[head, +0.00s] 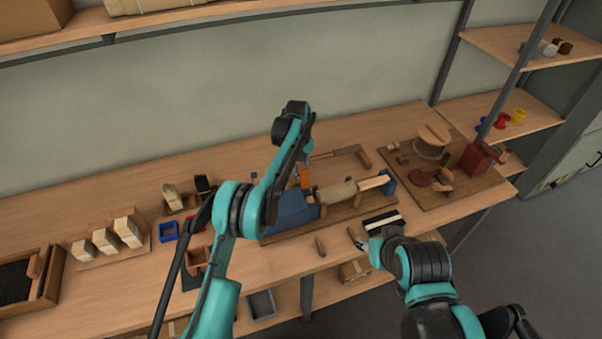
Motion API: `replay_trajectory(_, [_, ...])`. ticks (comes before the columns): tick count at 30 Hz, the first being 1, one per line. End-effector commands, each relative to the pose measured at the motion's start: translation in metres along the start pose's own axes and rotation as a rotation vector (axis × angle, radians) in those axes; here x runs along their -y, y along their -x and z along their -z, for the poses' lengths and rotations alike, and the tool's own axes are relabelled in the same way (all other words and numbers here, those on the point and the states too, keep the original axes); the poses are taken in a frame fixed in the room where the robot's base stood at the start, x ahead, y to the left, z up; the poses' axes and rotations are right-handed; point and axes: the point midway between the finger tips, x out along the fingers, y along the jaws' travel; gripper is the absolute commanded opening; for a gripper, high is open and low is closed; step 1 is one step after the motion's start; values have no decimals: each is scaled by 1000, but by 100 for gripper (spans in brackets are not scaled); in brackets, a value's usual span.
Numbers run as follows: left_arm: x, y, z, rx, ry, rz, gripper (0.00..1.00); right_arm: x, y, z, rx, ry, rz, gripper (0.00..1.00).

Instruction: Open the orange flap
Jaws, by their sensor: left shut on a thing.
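The orange flap (305,178) is a small orange piece by the blue machine body (291,210), around the middle of the table. Its full outline and how far it is open cannot be made out. My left gripper (306,164) reaches down from above and is shut on the orange flap; its fingertips are small and partly hidden by my arm. My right gripper (368,243) is low over the table's front edge, to the right of the machine and away from the flap. Its fingers are too unclear to tell whether it is open or shut.
A wooden piece (337,192) lies along the machine's base. A board with a round wooden spool (432,142) and a red block (477,158) is at right. Pale blocks (127,232), a blue square tray (168,231) and a dark-filled wooden box (22,283) are at left.

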Motion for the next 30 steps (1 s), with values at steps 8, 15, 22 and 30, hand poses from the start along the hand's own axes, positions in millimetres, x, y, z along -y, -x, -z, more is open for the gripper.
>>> replay_trajectory(8, [0,-2,-1,2,-1,2,46,0,0,0,0,0,0,41])
replay_trajectory(15, [0,-1,0,1,0,1,46,0,0,0,0,0,0,41])
replay_trajectory(22, [0,21,0,1,0,1,46,0,0,0,0,0,0,41])
replay_trajectory(30, [0,84,0,1,0,1,46,0,0,0,0,0,0,41])
